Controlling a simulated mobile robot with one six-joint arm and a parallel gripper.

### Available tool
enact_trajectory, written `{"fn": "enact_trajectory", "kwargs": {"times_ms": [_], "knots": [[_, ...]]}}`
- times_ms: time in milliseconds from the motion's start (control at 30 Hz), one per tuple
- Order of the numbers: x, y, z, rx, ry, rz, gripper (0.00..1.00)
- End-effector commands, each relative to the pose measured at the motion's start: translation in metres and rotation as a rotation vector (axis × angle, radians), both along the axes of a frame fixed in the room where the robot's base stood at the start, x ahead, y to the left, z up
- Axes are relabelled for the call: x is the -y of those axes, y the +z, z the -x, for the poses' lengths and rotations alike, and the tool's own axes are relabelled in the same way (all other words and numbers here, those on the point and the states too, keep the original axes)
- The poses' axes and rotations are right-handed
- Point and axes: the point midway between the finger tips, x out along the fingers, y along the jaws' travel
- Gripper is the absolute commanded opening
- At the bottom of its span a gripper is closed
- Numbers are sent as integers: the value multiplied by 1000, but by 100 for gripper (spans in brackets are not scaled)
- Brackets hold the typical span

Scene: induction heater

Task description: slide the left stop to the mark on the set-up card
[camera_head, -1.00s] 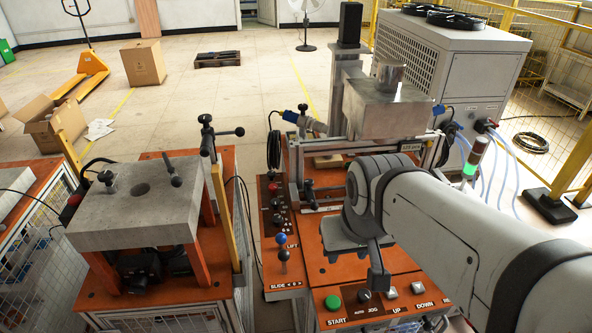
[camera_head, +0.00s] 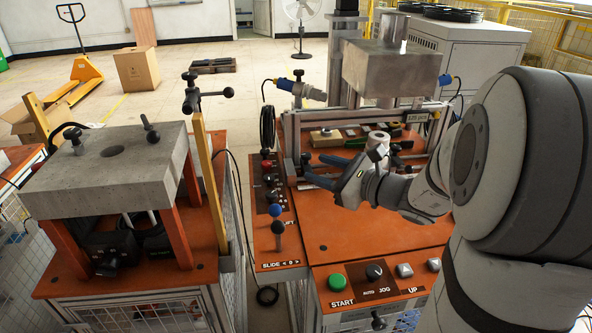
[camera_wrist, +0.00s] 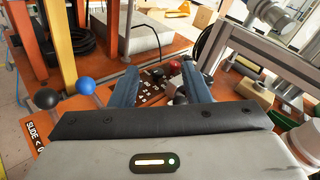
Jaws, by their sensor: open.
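My gripper (camera_head: 311,168) reaches in from the right, low over the orange worktop. Its two blue-grey fingers point left and stand apart, with nothing held. A dark knobbed part (camera_head: 305,159), which looks like the left stop, sits at the left end of the fixture, close to the fingertips. In the wrist view the gripper (camera_wrist: 158,84) is open, and a dark rounded part (camera_wrist: 180,96) shows beside the right finger; I cannot tell whether they touch. A small plate reading "125 pcs" (camera_head: 414,117) is on the fixture's crossbar. I cannot make out a mark on a set-up card.
A blue-knobbed lever (camera_head: 275,210) and a black-knobbed lever (camera_head: 278,228) stand on the left panel, beside the SLIDE label. A grey metal block (camera_head: 390,65) hangs above the fixture. A pale cylinder (camera_head: 378,141) stands behind my gripper. The front worktop is clear.

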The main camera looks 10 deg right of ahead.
Motion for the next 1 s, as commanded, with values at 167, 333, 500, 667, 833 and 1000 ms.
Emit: {"fn": "enact_trajectory", "kwargs": {"times_ms": [167,333,500,667,833,1000], "knots": [[33,-8,-19,6,-130,-139,43],[39,-19,-22,6,-154,-166,43],[38,-51,-22,3,-152,-165,43],[38,-87,-22,2,-150,-164,43],[18,-85,-48,10,-143,-158,43],[4,-85,-71,9,-146,-159,43]]}}
